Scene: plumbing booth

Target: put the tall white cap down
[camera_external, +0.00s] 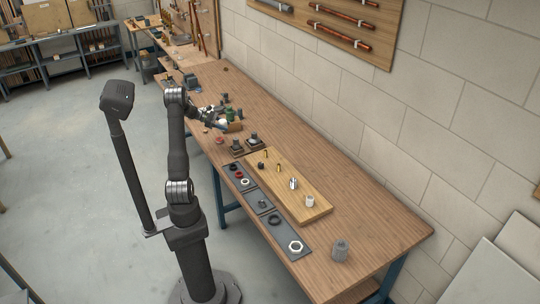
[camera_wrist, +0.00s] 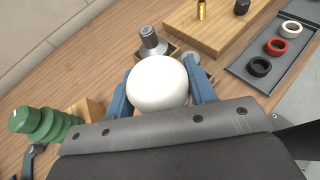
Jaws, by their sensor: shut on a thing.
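The tall white cap (camera_wrist: 157,84) shows in the wrist view as a smooth, rounded white top. My gripper (camera_wrist: 157,92) is shut on it, with one blue finger on each side. The cap's lower part is hidden, so I cannot tell whether it touches the table. In the external view my gripper (camera_external: 218,121) is over the far half of the wooden bench (camera_external: 375,222), near a cluster of small parts. The cap cannot be made out clearly there.
A grey fitting (camera_wrist: 152,42) on a dark base stands just beyond the cap. Green ribbed parts (camera_wrist: 42,124) stand at left. A wooden board (camera_external: 277,172) with small fittings and a dark tray (camera_wrist: 262,52) of rings lie nearby.

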